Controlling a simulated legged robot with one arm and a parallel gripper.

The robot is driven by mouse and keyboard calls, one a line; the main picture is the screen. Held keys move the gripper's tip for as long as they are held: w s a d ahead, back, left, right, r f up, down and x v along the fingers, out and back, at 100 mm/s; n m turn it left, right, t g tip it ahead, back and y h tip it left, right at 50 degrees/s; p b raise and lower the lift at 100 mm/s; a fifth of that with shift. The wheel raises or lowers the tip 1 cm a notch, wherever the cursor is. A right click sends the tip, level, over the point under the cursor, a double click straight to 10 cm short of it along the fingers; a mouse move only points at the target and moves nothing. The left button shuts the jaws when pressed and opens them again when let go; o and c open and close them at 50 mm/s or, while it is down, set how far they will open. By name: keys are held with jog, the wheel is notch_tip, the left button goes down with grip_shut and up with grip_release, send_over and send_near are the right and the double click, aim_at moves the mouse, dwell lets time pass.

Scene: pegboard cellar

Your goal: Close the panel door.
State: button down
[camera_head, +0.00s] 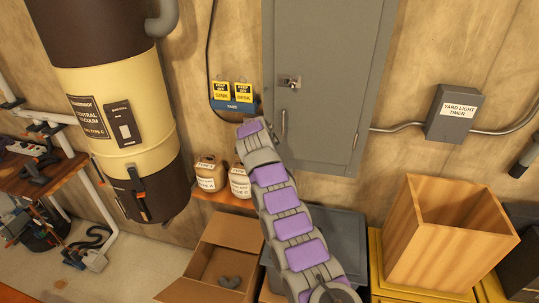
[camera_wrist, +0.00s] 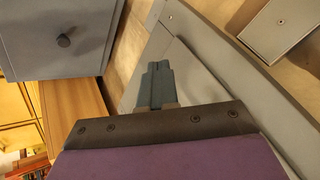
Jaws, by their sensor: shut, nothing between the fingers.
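The grey panel (camera_head: 325,60) is mounted on the wall at upper centre in the head view. Its door has a latch (camera_head: 289,82) and a slim handle (camera_head: 283,121) near the left edge. The door looks nearly flush with its frame, but I cannot tell whether a gap remains. My arm reaches up to the panel's lower left, its end just left of the handle; the fingers are hidden there. In the wrist view my gripper (camera_wrist: 155,84) is shut and empty, in front of a grey metal surface (camera_wrist: 205,75) with a raised border.
A yellow and brown vacuum canister (camera_head: 115,100) hangs at left. A blue tag holder (camera_head: 235,107) is close to my arm's end. Jugs (camera_head: 210,174), a cardboard box (camera_head: 222,258) and a wooden crate (camera_head: 450,235) stand below. A timer box (camera_head: 455,113) is at right.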

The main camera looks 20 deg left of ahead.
jog(key=s+a+r, duration=0.4)
jog(key=s+r, duration=0.1)
jog(key=r, duration=0.3)
jog(key=s+d+n+g+h+b, duration=0.1)
jog(key=s+d+n+b, duration=0.1)
jog(key=s+d, duration=0.5)
jog(key=s+d+r+n+g+b, duration=0.1)
jog(key=s+d+g+b, duration=0.15)
jog(key=d, duration=0.95)
jog(key=s+d+n+g+h+b, duration=0.1)
jog(key=s+d+n+b, duration=0.1)
jog(key=s+d, duration=0.55)
jog(key=s+d+f+n+g+y+b, duration=0.1)
jog(key=s+d+f+b, duration=0.2)
jog(key=s, duration=0.5)
jog(key=s+d+f+n+g, duration=0.1)
jog(key=s+d+f, duration=0.1)
jog(key=s+d, duration=0.45)
jog(key=s+d+f+n+g+y+b, duration=0.1)
jog(key=s+d+f+b, duration=0.15)
jog(key=s, duration=0.65)
jog(key=s+f+n+g+b, duration=0.1)
jog(key=s+f, duration=0.3)
jog(key=s, duration=0.4)
jog(key=s+f+n+y, duration=0.1)
jog(key=s+f, duration=0.3)
jog(key=s, duration=0.4)
jog(key=shift+s+f+g+b, duration=0.25)
jog(key=shift+s+g+b, duration=0.1)
jog(key=shift+b, duration=0.05)
